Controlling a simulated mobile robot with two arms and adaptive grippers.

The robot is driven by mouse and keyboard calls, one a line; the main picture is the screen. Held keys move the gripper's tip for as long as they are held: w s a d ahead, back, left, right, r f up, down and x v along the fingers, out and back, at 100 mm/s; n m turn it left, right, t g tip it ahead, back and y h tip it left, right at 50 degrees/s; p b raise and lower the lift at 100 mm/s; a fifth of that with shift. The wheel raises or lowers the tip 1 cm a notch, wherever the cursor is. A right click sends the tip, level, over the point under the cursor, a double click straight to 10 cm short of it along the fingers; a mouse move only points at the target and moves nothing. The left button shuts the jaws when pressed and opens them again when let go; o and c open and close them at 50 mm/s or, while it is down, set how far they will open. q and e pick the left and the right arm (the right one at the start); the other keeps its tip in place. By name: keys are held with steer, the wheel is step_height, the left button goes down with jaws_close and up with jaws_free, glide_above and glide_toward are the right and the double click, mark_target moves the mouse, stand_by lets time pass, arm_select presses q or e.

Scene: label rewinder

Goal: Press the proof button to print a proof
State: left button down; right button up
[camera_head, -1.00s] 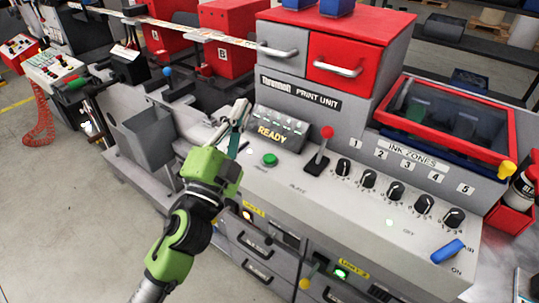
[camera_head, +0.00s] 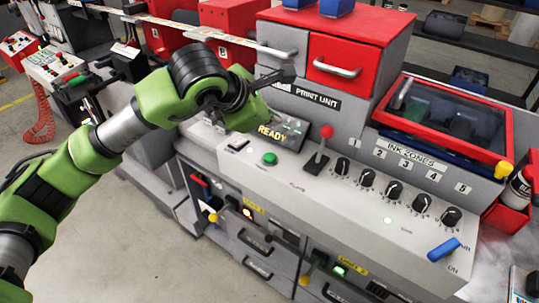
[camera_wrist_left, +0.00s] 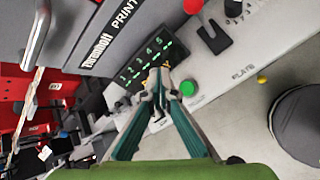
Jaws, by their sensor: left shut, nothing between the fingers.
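The green round button (camera_head: 269,158) sits on the light grey front ledge of the print unit, below the READY display (camera_head: 272,132). I cannot read its label. In the left wrist view the green button (camera_wrist_left: 188,88) is just right of the fingertips. My left gripper (camera_wrist_left: 161,88) is shut and empty, its teal fingers pointing at the lower edge of the display panel (camera_wrist_left: 140,68). In the head view my green wrist is above the display's left part and hides the fingers. Whether the tips touch anything cannot be told. The right gripper is out of view.
A red-knobbed lever (camera_head: 325,133) stands right of the button. Several black ink knobs (camera_head: 367,177) and a blue switch (camera_head: 444,250) follow along the ledge. A red drawer cabinet (camera_head: 345,60) rises behind. A small flat switch (camera_head: 238,145) is left of the button.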

arm_select(q)
steer(key=shift+w+a+r, duration=0.15)
steer(key=shift+w+a, duration=0.1)
steer(key=shift+a, duration=0.15)
glide_above(269, 158)
step_height(269, 158, down, 6)
steer(key=shift+s+r+b, duration=0.1)
steer(key=shift+r+b, duration=0.1)
steer(key=shift+b, duration=0.25)
step_height(269, 158, down, 2)
steer(key=shift+f+b, duration=0.2)
steer(key=shift+b, duration=0.85)
steer(key=shift+f+b, duration=0.5)
steer(key=shift+b, duration=0.1)
steer(key=shift+r, duration=0.1)
